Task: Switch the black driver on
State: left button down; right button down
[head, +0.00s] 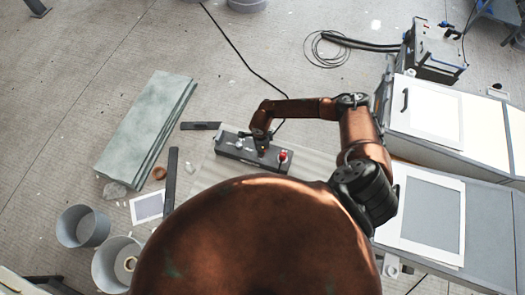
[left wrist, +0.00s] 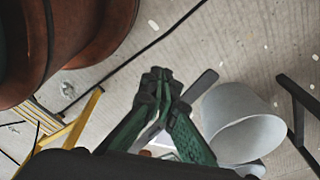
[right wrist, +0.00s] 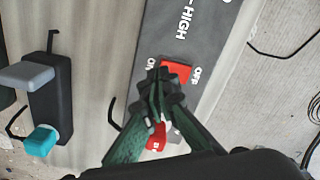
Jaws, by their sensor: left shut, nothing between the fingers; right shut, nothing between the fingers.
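The black driver (head: 232,149), a long dark grey-black box, sits on a pale ribbed panel left of centre in the head view. Its face fills the middle of the right wrist view (right wrist: 190,28), with the words HIGH, ON and OFF. A red rocker switch (right wrist: 177,69) lies between ON and OFF; its tilt cannot be told. My right gripper (head: 262,146) is shut and empty over the driver. In the right wrist view its fingertips (right wrist: 168,76) overlap the switch's near edge; contact cannot be told. A red knob (head: 283,155) is at the driver's right end. My left gripper (left wrist: 160,82) is shut, empty and away from the driver.
A black fitting with a grey lever and a teal cap (right wrist: 40,140) shows beside the driver. Greenish slabs (head: 148,125), grey buckets (head: 84,227) and a dark bar (head: 170,180) lie to the left. Grey cabinets (head: 440,140) stand at right. Cables cross the floor.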

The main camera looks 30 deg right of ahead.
pick_arm(q)
jog(key=shift+s, duration=0.25)
jog(key=shift+s+f, duration=0.2)
jog(key=shift+s, duration=0.1)
pick_arm(e)
jog(key=shift+f, duration=0.15)
